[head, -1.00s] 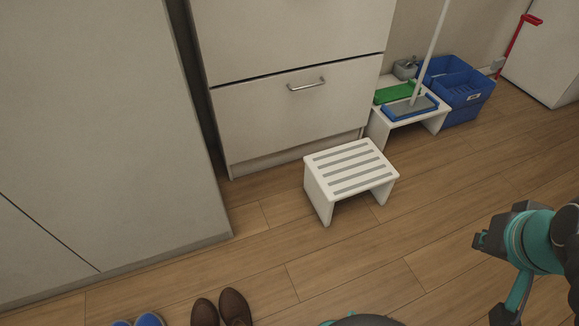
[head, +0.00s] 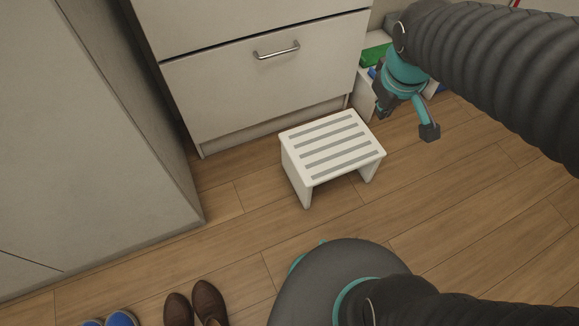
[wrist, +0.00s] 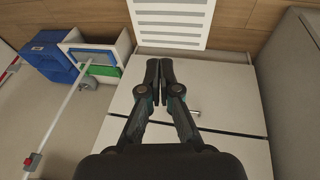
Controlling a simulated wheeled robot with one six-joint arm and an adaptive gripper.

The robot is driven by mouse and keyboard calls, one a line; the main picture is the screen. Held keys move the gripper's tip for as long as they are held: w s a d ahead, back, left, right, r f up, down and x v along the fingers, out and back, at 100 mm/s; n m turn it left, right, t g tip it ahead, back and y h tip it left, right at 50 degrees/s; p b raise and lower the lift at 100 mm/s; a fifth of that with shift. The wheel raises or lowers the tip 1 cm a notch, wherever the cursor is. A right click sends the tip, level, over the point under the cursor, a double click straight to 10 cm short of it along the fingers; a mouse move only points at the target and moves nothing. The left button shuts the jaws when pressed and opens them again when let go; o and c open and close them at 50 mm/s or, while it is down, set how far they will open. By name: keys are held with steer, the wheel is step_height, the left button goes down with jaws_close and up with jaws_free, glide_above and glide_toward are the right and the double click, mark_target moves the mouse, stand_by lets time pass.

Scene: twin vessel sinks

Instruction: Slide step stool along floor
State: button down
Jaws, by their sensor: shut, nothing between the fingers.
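The step stool (head: 332,145) is white with grey strips across its top. It stands upright on the wood floor in front of the drawer cabinet. In the wrist view the stool (wrist: 168,23) is at the top, partly cut off by the frame edge. My gripper (head: 381,112) is just right of and behind the stool in the head view, raised above the floor. In the wrist view my gripper (wrist: 159,66) has its two fingers together and empty, with the tips below the stool's image. I see no contact with the stool.
The drawer cabinet (head: 255,95) stands behind the stool, and a tall grey cabinet (head: 90,120) is at left. Brown shoes (head: 195,302) and blue shoes (head: 120,319) lie at lower left. A white stand (wrist: 107,52) and blue bin (wrist: 50,55) are near the drawers. Floor is clear at right.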

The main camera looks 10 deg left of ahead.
steer(key=w+a+f+n+g+h+b, duration=0.1)
steer(key=w+a+f+n+b, duration=0.1)
steer(key=w+a+f+n, duration=0.45)
steer(key=w+a+f+n+g+b, duration=0.1)
steer(key=w+a+f+n, duration=0.15)
steer(key=a+f, duration=0.55)
steer(key=a+f+n+b, duration=0.1)
steer(key=a+f+n, duration=0.25)
steer(key=f, duration=0.55)
steer(key=a+f+n+h+b, duration=0.1)
steer(key=a+f+n, duration=0.25)
steer(key=f, duration=0.55)
steer(key=a+f+n+b, duration=0.1)
steer(key=a+f+n, duration=0.1)
steer(key=a+f, duration=0.45)
steer(key=w+d+f+b, duration=0.2)
steer(key=d+f, duration=0.5)
steer(key=f, duration=0.4)
steer(key=shift+w+f, duration=0.25)
steer(key=shift+w, duration=0.2)
